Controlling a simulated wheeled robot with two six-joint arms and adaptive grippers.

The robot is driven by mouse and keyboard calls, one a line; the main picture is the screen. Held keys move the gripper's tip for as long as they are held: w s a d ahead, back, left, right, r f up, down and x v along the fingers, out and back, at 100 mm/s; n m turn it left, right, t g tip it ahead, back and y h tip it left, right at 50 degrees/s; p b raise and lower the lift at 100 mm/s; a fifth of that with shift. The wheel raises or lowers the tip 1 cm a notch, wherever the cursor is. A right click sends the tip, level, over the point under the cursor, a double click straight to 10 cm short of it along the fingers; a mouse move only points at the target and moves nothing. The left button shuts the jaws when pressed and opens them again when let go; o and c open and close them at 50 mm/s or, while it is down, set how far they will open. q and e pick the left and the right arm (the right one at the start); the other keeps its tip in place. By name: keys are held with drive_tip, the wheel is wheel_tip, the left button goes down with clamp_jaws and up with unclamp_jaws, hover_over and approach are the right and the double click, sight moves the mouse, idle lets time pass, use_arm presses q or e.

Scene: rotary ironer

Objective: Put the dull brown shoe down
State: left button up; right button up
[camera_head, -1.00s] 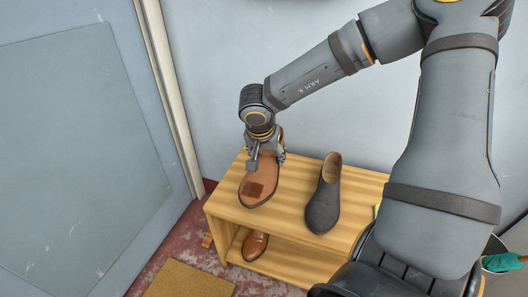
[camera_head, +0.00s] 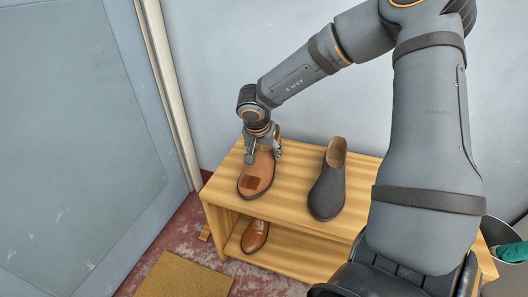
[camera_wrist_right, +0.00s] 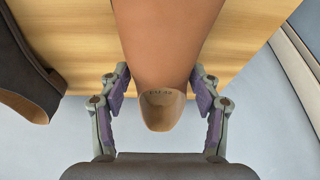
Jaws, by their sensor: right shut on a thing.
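The dull brown shoe (camera_head: 257,177), with a darker square patch on its front, is at the left end of the wooden rack's top board (camera_head: 292,205). Its sole looks to be on or very close to the board; I cannot tell which. My right gripper (camera_head: 262,152) is shut on the shoe's heel end from above. In the right wrist view the heel of the shoe (camera_wrist_right: 160,108) is between the two fingers (camera_wrist_right: 160,92). My left gripper is not in view.
A dark grey shoe (camera_head: 328,185) stands on the top board to the right, with a gap between. A shinier brown shoe (camera_head: 255,235) is on the lower shelf. A tan mat (camera_head: 185,278) lies on the floor. A wall is behind the rack.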

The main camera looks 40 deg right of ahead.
drive_tip(key=shift+f, duration=0.2)
drive_tip(key=o, duration=1.5)
